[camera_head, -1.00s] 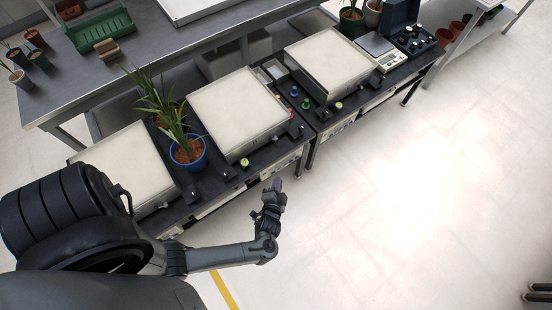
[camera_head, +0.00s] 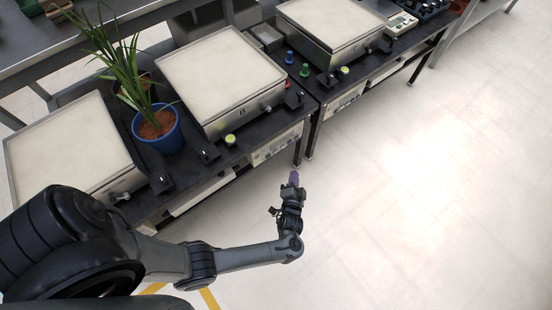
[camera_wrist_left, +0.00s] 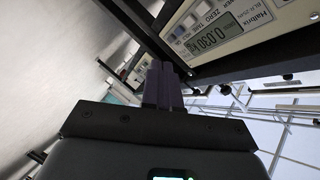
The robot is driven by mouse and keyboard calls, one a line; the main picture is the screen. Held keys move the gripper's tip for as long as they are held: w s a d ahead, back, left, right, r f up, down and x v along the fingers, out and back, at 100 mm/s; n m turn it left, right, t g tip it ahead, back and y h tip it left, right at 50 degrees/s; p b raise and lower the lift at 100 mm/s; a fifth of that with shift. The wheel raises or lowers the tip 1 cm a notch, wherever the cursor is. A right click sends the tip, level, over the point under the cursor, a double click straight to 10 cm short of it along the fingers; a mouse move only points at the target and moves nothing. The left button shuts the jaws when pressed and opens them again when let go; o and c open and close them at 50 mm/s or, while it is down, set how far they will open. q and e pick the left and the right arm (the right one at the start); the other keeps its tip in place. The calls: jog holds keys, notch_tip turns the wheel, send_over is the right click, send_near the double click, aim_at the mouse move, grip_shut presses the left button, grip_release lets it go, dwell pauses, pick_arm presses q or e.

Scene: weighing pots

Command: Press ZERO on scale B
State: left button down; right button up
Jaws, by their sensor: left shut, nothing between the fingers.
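Scale B (camera_head: 222,82) is the middle platform scale on the dark bench, with a bare pale top and a small B on its front side. A display panel (camera_head: 277,146) sits under the bench edge below it. In the left wrist view a panel (camera_wrist_left: 250,22) shows a grey display (camera_wrist_left: 214,32) with digits that seem to begin 0.030, and a ZERO label (camera_wrist_left: 203,17) beside it. My left gripper (camera_head: 294,178) is shut and empty, in front of the bench and right of scale B's panel. Its purple fingers (camera_wrist_left: 163,85) are apart from the panel. My right gripper is not in view.
A plant in a blue pot (camera_head: 157,128) stands between scale B and the left scale (camera_head: 70,150). Another scale (camera_head: 330,28) stands to the right, with its own panel (camera_head: 345,103). Table legs (camera_head: 311,135) stand near my gripper. The floor at right is clear.

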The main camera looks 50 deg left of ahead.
aim_at(276, 152)
pick_arm(q)
jog(key=shift+w+f+b, duration=0.55)
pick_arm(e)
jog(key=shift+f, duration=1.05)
pick_arm(q)
jog(key=shift+a, duration=0.1)
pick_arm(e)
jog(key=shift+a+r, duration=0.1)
pick_arm(q)
jog(key=a, duration=0.8)
jog(key=shift+w+a+p, duration=0.3)
jog(key=shift+w+p, duration=0.1)
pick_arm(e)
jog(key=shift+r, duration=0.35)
pick_arm(q)
jog(key=shift+a, duration=0.1)
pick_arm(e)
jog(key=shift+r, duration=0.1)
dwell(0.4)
